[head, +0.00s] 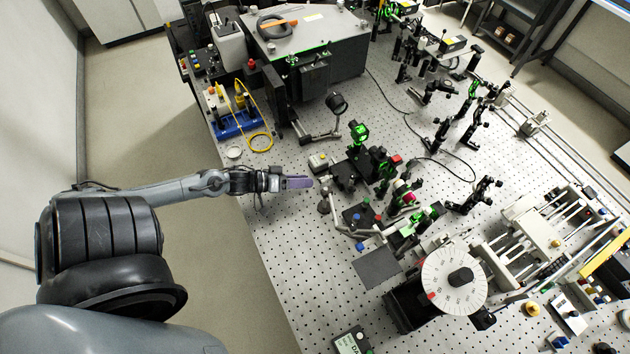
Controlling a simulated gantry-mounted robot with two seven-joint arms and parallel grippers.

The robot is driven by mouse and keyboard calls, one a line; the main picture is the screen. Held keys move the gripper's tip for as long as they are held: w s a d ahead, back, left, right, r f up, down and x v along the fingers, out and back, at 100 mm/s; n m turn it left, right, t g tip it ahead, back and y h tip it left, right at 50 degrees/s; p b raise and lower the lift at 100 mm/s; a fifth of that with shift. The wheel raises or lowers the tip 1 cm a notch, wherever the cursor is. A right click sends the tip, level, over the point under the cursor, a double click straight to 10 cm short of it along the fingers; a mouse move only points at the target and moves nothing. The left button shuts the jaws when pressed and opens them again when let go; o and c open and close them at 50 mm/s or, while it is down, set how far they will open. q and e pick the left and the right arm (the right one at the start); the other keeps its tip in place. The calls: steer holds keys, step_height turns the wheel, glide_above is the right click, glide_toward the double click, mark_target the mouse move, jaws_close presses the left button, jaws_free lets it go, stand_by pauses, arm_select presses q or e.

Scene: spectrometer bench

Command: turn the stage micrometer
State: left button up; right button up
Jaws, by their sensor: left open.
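My left arm reaches in from the left, and its gripper (299,183) is over the left edge of the optical table, with purplish finger pads pointing right. It is open, and I see nothing held in it. Just right of its fingertips stand a dark stage assembly (352,170) and a small grey knob-like part (324,206). I cannot tell which small part is the stage micrometer, or whether the fingertips touch anything. A large white graduated dial (453,280) with a black centre knob sits farther right and nearer. My right gripper is not in view.
The perforated optical table (325,265) carries several optics mounts with green-lit parts. A blue tray (238,124) with a yellow cable lies above the arm. A large grey box (305,40) stands at the back. A dark square plate (377,268) lies below. Bare table lies below the gripper.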

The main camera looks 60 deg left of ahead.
mark_target(324, 180)
arm_select(q)
steer(key=shift+x, duration=2.3)
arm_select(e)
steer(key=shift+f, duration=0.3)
